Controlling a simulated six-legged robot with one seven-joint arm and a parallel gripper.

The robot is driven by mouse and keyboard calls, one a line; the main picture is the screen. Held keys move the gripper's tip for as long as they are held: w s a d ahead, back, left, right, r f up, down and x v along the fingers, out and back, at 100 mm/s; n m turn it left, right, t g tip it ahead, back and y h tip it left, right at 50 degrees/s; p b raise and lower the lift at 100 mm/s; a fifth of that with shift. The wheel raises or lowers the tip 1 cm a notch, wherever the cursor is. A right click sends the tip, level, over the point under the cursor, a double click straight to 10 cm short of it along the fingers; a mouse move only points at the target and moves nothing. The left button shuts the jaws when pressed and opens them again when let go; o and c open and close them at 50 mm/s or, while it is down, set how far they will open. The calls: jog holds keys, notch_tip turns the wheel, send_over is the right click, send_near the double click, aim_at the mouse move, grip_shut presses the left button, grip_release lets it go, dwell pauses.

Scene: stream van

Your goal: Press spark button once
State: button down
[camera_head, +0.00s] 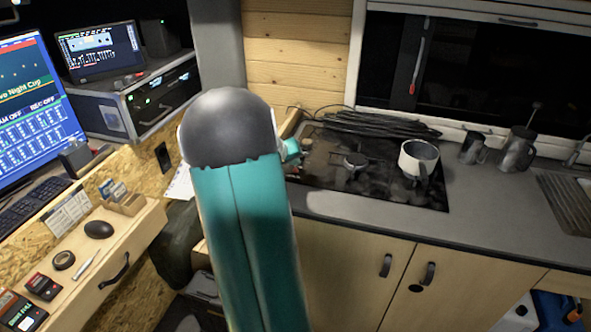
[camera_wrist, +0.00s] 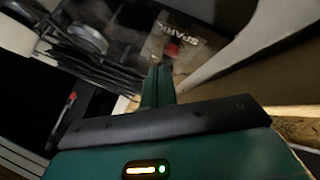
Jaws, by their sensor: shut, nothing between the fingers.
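In the head view my gripper (camera_head: 291,151) shows as a small teal part at the left edge of the black stove top (camera_head: 400,191), partly behind my arm. The button is not clear there.
Two dark cups (camera_head: 516,150) stand farther right on the counter (camera_head: 490,205). A wooden wall (camera_head: 295,50) rises behind. A desk with a monitor (camera_head: 30,110) is at left.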

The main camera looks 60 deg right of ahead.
jog(key=shift+f, duration=0.2)
dwell(0.6)
jog(key=shift+f, duration=0.25)
jog(key=shift+f, duration=0.45)
dwell(0.7)
jog(key=shift+r, duration=0.9)
notch_tip(320, 180, up, 5)
dwell(0.6)
jog(key=shift+w+a, duration=0.1)
dwell(0.7)
